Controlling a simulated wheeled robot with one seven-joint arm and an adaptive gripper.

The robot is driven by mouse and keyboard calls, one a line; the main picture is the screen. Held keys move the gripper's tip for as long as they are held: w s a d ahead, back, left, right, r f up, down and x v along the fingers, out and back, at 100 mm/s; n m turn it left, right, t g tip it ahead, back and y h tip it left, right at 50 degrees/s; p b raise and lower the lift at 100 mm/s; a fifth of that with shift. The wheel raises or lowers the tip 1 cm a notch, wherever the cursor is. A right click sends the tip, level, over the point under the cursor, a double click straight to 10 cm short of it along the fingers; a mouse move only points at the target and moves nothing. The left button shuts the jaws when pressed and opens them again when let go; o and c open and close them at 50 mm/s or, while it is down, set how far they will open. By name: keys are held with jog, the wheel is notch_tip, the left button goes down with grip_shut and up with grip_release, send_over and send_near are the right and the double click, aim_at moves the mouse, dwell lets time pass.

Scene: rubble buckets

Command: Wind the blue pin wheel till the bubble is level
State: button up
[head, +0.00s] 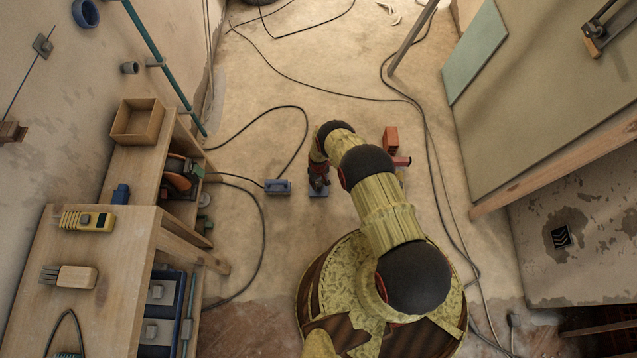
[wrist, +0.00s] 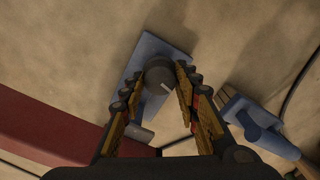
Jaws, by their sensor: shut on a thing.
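In the wrist view, a dark grey round knob (wrist: 158,75) with a pale line on its face stands on a blue plate (wrist: 150,48). My gripper (wrist: 162,72) has its fingertips on either side of the knob and is shut on it. A small grey cylinder (wrist: 140,133) lies lower on the plate, between the fingers. In the head view my gripper (head: 319,182) points down at the floor, with the edge of the blue plate (head: 318,194) showing beneath it. I see no bubble in either view, and no wheel that is clearly blue.
A blue block (head: 277,186) with a cable sits left of my gripper. An orange brick (head: 390,138) stands to the right, behind my arm. A red beam (wrist: 50,125) lies left in the wrist view. Cables cross the floor; a wooden bench (head: 110,255) is at left.

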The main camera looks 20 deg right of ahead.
aim_at(319, 184)
jog(key=m, duration=1.1)
jog(key=shift+m, duration=1.8)
jog(key=o, duration=1.1)
jog(key=shift+o, duration=0.3)
jog(key=shift+r, duration=0.1)
notch_tip(319, 184, up, 12)
